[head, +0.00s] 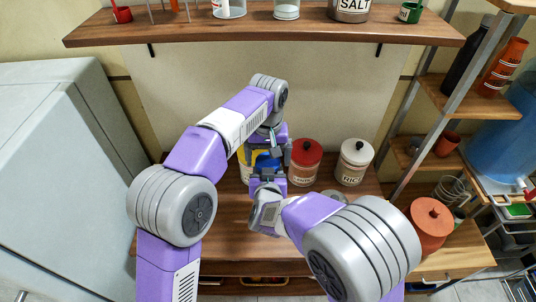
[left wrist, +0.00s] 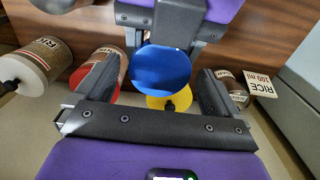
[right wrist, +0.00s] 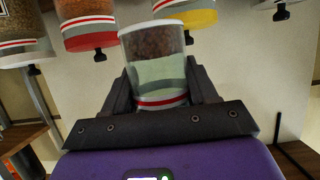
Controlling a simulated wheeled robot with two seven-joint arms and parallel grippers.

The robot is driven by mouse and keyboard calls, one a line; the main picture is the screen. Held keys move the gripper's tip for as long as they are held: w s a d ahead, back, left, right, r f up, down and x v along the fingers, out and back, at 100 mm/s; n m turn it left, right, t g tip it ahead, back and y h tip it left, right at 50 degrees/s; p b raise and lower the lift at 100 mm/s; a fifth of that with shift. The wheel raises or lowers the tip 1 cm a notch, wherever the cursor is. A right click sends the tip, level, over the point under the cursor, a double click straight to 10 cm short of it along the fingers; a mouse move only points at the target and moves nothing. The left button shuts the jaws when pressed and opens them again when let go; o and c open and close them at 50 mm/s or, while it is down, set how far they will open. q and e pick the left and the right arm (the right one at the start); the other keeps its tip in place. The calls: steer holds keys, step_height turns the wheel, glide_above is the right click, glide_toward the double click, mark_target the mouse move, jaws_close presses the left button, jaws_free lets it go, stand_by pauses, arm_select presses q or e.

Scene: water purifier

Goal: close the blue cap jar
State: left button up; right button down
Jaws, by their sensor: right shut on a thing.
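The blue cap jar is between my two grippers. Its flat blue cap (left wrist: 160,68) shows in the left wrist view, and in the head view only a little blue (head: 267,160) shows behind the grippers. My right gripper (head: 267,186) is shut on the jar's clear body (right wrist: 155,50), which has brown contents and a red-white band. The cap is hidden in the right wrist view. My left gripper (left wrist: 160,85) is open, its fingers apart on either side of the cap with gaps showing. Whether the cap sits fully on the rim I cannot tell.
A yellow-lidded jar (left wrist: 160,101) stands close behind. A red-lidded jar (head: 305,160) and a white-lidded RICE jar (head: 354,163) stand to the right on the wooden counter (head: 225,225). A wooden shelf (head: 180,27) runs above, and a grey cabinet (head: 60,150) is at left.

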arm_select(q)
steer(key=c, duration=1.1)
steer(key=shift+o, duration=0.2)
steer(key=shift+m, duration=0.8)
steer(key=o, duration=1.2)
step_height(320, 180, up, 12)
